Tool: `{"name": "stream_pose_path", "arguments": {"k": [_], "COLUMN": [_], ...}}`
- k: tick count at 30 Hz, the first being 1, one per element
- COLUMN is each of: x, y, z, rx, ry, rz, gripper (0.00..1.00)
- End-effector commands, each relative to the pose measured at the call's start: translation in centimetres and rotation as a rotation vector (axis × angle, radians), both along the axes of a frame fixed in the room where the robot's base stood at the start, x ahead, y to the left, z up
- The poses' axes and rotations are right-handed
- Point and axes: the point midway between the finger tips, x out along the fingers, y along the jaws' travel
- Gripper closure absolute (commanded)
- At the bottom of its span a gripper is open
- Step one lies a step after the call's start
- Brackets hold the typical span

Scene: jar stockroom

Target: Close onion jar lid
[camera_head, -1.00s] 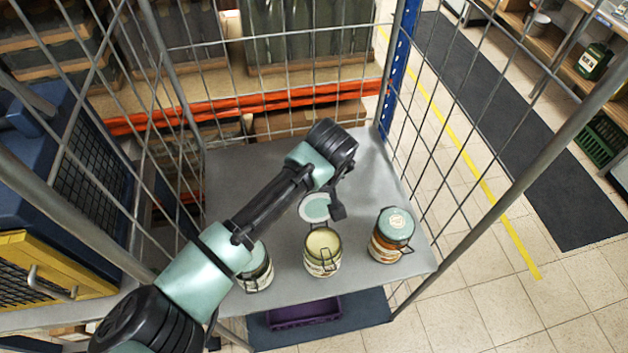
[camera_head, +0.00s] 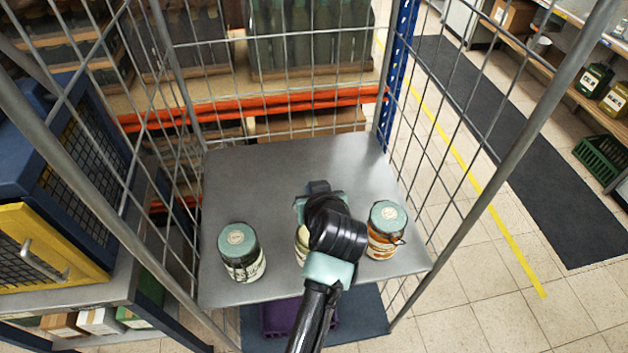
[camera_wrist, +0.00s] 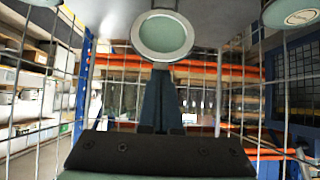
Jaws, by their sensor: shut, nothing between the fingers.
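Three clip-top jars stand in a row on the grey shelf. The middle jar (camera_head: 301,245) is mostly hidden behind my arm in the head view, and its label cannot be read. In the wrist view a round pale-green lid with a whitish rim (camera_wrist: 162,35) stands out at top centre. My gripper (camera_wrist: 161,74) is shut and empty, its fingertips close below the lid's lower edge; I cannot tell whether they touch. The head view hides the fingertips behind my arm.
The left jar (camera_head: 241,252) and right jar (camera_head: 386,230) have closed green lids. Wire mesh walls and posts (camera_head: 499,165) enclose the shelf (camera_head: 260,170) at the sides and back. The shelf behind the jars is bare. A purple crate (camera_head: 280,318) lies below.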

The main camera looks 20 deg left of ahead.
Motion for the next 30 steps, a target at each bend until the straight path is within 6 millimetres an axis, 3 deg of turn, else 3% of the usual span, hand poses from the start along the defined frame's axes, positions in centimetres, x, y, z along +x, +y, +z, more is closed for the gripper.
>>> {"name": "stream_pose_path", "arguments": {"k": [1, 30], "x": [-0.3, -4.1], "y": [-0.3, -2.8], "z": [-1.3, -4.4], "rx": [0.016, 0.321], "ry": [-0.029, -0.487], "rz": [-0.001, -0.004], "gripper": [1.0, 1.0]}}
